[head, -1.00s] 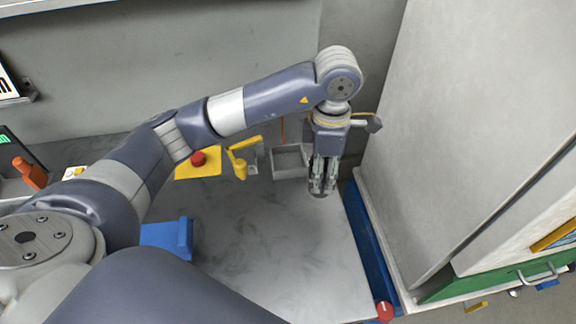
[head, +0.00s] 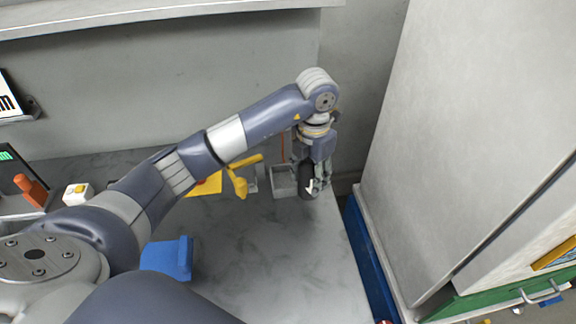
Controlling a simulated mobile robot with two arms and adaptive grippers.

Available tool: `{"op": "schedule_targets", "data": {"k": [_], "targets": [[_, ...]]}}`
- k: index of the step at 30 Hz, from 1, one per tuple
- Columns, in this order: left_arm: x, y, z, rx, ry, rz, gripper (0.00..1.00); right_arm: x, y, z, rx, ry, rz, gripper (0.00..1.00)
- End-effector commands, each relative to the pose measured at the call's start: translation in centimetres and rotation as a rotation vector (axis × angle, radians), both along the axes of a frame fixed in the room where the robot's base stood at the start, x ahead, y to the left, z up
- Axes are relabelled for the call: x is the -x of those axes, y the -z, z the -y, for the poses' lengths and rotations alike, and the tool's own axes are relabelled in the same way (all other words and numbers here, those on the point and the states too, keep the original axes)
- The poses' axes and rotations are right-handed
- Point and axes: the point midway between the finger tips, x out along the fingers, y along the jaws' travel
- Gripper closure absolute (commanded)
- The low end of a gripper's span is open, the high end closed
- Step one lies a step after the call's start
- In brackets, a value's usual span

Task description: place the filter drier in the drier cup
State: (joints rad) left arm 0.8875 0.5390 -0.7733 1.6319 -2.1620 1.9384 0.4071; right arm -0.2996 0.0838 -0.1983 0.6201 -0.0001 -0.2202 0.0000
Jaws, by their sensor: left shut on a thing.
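My left gripper (head: 318,178) points down above the right rear part of the worktop and is shut on the filter drier. The filter drier (head: 305,181) is a dark cylinder with a white arrow mark, held roughly upright beside the fingers. A grey square open-topped holder (head: 282,192), which looks like the drier cup, stands just left of the drier. The drier overlaps its right edge in the picture; I cannot tell whether they touch. My right gripper is out of view.
A yellow lever handle (head: 238,180) stands left of the grey holder. A blue block (head: 168,257) lies on the worktop (head: 265,250), whose middle is clear. A tall grey cabinet (head: 440,140) rises close on the right. A blue rail (head: 368,260) runs along the worktop's right edge.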

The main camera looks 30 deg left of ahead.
Motion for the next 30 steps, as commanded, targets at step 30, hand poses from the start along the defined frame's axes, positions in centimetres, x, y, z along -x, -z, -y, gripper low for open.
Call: {"op": "schedule_targets", "data": {"k": [30], "targets": [[-3.5, 4.3, -7.8, 0.000, 0.004, 0.001, 0.85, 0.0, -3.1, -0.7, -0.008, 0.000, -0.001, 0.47]]}}
